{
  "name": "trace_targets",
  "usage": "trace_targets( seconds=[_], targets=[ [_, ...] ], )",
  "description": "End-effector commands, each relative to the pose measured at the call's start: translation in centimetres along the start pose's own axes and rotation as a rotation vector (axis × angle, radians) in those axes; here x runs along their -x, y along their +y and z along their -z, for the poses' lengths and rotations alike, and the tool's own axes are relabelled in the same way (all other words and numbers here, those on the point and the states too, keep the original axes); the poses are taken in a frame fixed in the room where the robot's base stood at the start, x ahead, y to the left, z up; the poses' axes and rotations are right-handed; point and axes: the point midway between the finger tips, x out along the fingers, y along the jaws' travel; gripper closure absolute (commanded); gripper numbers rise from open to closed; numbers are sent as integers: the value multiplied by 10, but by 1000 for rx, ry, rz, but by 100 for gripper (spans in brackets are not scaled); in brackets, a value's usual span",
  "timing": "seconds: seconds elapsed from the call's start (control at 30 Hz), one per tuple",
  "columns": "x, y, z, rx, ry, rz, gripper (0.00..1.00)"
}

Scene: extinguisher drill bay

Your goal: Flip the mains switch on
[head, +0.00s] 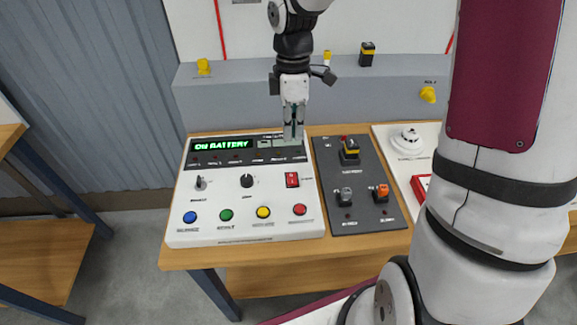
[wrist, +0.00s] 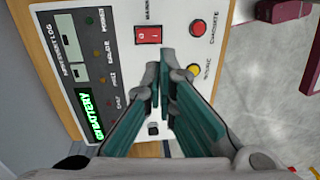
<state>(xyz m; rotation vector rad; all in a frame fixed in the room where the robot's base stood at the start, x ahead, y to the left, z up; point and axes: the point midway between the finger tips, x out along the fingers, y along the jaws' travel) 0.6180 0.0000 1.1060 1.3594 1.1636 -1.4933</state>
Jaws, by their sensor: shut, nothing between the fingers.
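The mains switch is a red rocker (head: 292,180) on the right side of a white control panel (head: 225,219). In the wrist view the rocker (wrist: 148,34) has a light mark on its face; I cannot tell which side is pressed. The panel's green display (head: 224,145) reads "ON BATTERY". My gripper (head: 293,136) points down over the panel's upper right, beyond the rocker in the head view. In the wrist view my gripper (wrist: 162,76) has its teal fingers shut and empty, with the tips beside the rocker and apart from it in the picture.
Blue (head: 190,217), green (head: 226,215), yellow (head: 263,212) and red (head: 300,210) buttons line the panel's front. A dark switch board (head: 365,212) stands right of the panel. A grey ledge (head: 230,103) runs behind.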

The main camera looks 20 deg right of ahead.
Motion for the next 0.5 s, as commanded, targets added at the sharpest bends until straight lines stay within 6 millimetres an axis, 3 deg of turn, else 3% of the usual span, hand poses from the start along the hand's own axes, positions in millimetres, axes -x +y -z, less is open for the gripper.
trace_targets(
  seconds=[0.5],
  targets=[
    [-7,1,0,13,3,7,100]
  ],
)
